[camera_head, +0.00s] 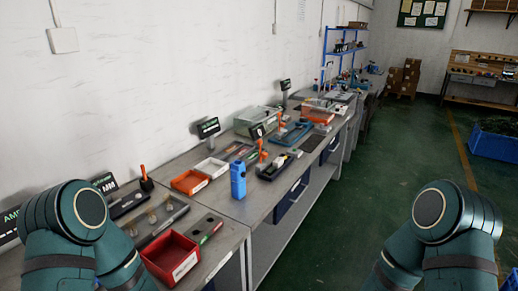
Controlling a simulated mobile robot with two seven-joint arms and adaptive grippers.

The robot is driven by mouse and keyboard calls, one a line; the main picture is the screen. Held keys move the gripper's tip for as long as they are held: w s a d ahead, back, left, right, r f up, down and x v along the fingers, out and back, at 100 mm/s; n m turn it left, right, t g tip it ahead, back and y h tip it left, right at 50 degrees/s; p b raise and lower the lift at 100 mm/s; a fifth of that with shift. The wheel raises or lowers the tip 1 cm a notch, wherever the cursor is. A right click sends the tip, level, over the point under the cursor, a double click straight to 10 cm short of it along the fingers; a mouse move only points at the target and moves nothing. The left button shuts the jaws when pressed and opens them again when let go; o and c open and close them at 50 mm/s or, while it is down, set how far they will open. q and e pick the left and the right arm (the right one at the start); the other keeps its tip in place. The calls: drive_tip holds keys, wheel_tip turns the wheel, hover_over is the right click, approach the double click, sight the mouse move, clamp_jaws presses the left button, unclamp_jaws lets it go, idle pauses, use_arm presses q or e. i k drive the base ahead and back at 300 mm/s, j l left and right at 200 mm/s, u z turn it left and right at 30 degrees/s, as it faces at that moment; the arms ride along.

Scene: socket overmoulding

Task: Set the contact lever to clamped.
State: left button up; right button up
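Several small orange-handled uprights that look like levers stand on the bench, and I cannot tell which is the contact lever. One orange handle (144,171) rises from a dark base at the left, near the wall. Another orange handle (261,146) stands beside the blue bottle-like container, at a black fixture (278,166). A third orange handle (280,129) is further back by a blue tray. They are too small to tell clamped from unclamped. My two arms show at the lower left and lower right, but neither gripper is in view.
The grey bench (243,208) runs along the left wall. On it are a red bin (171,257), an orange tray (190,182), a white tray (212,167), a blue container (238,180) and small display screens (208,127). The green floor (350,215) at right is largely clear.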

sight(264, 155)
drive_tip(key=k+j, duration=0.2)
drive_tip(key=i+l+u, duration=0.1)
drive_tip(key=u, duration=0.95)
drive_tip(key=i+l+u, duration=0.1)
drive_tip(key=l+u, duration=0.6)
drive_tip(key=l, duration=0.15)
drive_tip(key=l+u, duration=0.45)
drive_tip(key=l, duration=0.55)
drive_tip(key=k+l+u, duration=0.1)
drive_tip(key=l, duration=0.35)
drive_tip(key=k+l, duration=0.15)
drive_tip(key=l, duration=0.8)
drive_tip(key=k+l, duration=0.15)
drive_tip(key=l, duration=0.75)
drive_tip(key=k+l+u, duration=0.1)
drive_tip(key=l, duration=0.35)
